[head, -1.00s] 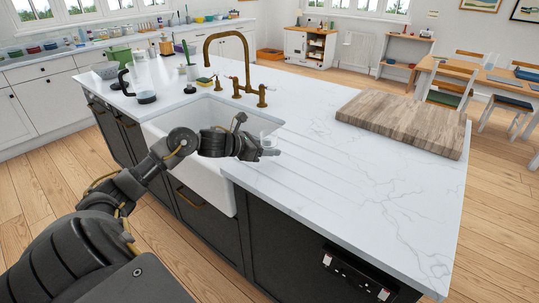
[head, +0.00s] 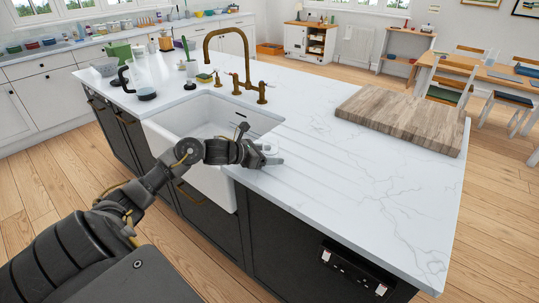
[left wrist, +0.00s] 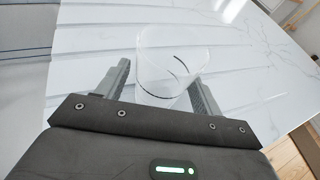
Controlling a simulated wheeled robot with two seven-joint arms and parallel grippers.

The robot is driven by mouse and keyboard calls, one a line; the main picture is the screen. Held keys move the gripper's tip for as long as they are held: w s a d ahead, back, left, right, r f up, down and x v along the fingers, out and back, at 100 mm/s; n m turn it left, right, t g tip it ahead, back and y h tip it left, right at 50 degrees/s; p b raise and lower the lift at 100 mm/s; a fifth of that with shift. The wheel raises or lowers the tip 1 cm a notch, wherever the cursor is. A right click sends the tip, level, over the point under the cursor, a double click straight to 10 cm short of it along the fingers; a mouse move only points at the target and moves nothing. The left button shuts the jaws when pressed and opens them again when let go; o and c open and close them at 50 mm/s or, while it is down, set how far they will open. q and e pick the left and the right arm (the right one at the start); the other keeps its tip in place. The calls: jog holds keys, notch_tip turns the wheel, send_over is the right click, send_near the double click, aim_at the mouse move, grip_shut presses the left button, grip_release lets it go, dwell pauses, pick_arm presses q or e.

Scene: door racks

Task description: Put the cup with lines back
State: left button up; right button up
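The cup with lines (left wrist: 172,66) is a clear glass with thin dark curved marks. In the left wrist view it sits between the two fingers of my left gripper (left wrist: 162,82), which are set apart by about the cup's width. In the head view my left gripper (head: 268,160) is low over the white counter, just right of the sink, and the cup (head: 268,147) shows faintly at its fingers. Whether the cup's base touches the counter is hard to tell. My right gripper is not in view.
The white counter (head: 340,195) is clear in front and to the right. A wooden board (head: 400,118) lies at its right back. The sink (head: 205,125) opens on the left, with a brass tap (head: 228,55) behind it. A glass kettle (head: 142,85) stands farther left.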

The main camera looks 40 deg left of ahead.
pick_arm(q)
jog(key=shift+r, duration=0.1)
jog(key=shift+s, duration=0.1)
jog(key=b+v, duration=0.2)
jog(key=v, duration=0.8)
jog(key=shift+s+a, duration=0.1)
jog(key=shift+s, duration=0.1)
jog(key=shift+s+a+r, duration=0.25)
jog(key=shift+s+r, duration=0.2)
jog(key=shift+s, duration=0.1)
